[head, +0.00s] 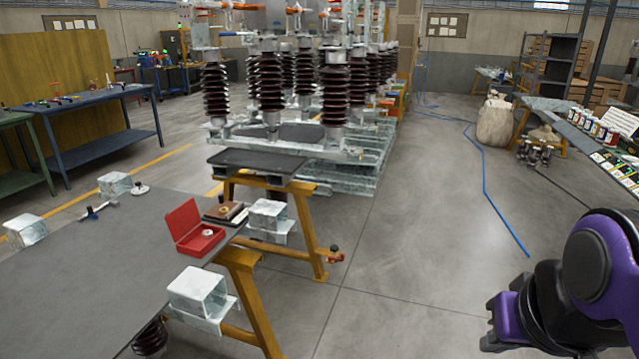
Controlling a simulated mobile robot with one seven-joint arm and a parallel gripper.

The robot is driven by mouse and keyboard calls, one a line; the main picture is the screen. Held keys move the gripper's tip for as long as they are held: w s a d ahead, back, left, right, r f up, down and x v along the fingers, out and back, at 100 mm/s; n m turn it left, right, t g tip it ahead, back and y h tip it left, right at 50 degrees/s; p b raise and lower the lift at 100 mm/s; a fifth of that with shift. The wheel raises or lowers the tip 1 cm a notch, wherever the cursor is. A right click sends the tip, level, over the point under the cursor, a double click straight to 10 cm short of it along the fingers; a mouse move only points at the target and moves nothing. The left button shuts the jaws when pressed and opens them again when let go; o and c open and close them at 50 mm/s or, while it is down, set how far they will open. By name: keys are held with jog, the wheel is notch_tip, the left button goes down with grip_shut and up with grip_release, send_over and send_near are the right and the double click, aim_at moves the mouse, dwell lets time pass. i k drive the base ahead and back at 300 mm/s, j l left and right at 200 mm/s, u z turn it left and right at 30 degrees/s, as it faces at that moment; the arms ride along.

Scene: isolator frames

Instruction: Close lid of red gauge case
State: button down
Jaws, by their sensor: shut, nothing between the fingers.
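The red gauge case (204,247) sits on the grey table at its right end. Its lid (183,219) stands open, tilted up at the left and back of the base. A small round pale gauge (208,233) lies in the base. My gripper (492,340), dark and purple, is at the lower right, over the floor and well apart from the case. It is shut and empty; its fingertips are small and hard to make out.
A brown box (226,213) stands close behind the case. Orange trestles (255,300) hold the table edge. The concrete floor (410,280) between table and arm is mostly clear, with a blue hose (487,190).

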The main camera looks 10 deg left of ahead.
aim_at(182, 220)
jog(key=i+u, duration=0.3)
jog(key=i, duration=0.2)
jog(key=i+l+u, duration=0.3)
jog(key=i, duration=0.2)
jog(key=i+u, duration=0.45)
jog(key=i+l+u, duration=0.15)
jog(key=i+u, duration=0.3)
jog(key=k, duration=0.05)
